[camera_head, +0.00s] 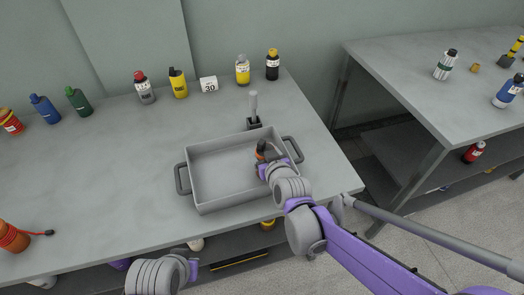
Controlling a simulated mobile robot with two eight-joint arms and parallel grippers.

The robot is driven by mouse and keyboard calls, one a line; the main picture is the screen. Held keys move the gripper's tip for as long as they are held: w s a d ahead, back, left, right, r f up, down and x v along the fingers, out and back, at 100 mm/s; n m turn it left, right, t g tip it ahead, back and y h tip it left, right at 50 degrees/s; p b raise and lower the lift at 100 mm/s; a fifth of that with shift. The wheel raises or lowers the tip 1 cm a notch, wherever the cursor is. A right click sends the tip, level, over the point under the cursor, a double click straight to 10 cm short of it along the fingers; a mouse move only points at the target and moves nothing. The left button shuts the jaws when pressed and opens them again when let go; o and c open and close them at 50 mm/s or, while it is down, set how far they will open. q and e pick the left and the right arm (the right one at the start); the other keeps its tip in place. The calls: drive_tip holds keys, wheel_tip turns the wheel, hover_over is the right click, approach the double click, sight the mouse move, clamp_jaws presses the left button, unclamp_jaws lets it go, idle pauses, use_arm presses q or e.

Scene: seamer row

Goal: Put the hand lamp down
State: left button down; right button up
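My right gripper (264,158) is over the right part of the grey tray on the table. A small black and orange object (261,149), which looks like the hand lamp, is at its fingertips and seems held there. My wrist hides part of it, and I cannot tell whether it touches the tray floor. My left wrist is at the bottom edge, in front of the table; its fingers cannot be made out.
The two-handled grey tray (222,206) is otherwise empty. A grey cylinder on a black base (253,104) stands just behind it. Several bottles and a "30" card (208,85) line the back. An orange container (12,237) is at left.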

drive_tip(key=shift+f, duration=0.2)
drive_tip(key=o, duration=1.5)
drive_tip(key=shift+r, duration=0.1)
drive_tip(key=shift+r, duration=0.25)
drive_tip(key=p+v, duration=0.2)
drive_tip(key=v, duration=1)
drive_tip(key=s+d+f+m+g+h, duration=0.1)
drive_tip(key=s+d+f+g, duration=0.1)
drive_tip(key=s+d, duration=0.3)
drive_tip(key=s+d+f+m+g+h, duration=0.1)
drive_tip(key=s+d+f+g+h, duration=0.1)
drive_tip(key=s, duration=0.6)
drive_tip(key=s+d+f+m+g+h, duration=0.1)
drive_tip(key=s+d+f+m+g, duration=0.1)
drive_tip(key=s+d+f+g, duration=0.2)
drive_tip(key=shift+s+d+f+h, duration=0.15)
drive_tip(key=shift+s+d+f, duration=0.15)
drive_tip(key=shift+s+d, duration=0.55)
drive_tip(key=shift+s+d+f+h, duration=0.15)
drive_tip(key=shift+s+d+f, duration=0.15)
drive_tip(key=shift+s+d, duration=0.5)
drive_tip(key=shift+w+d, duration=0.2)
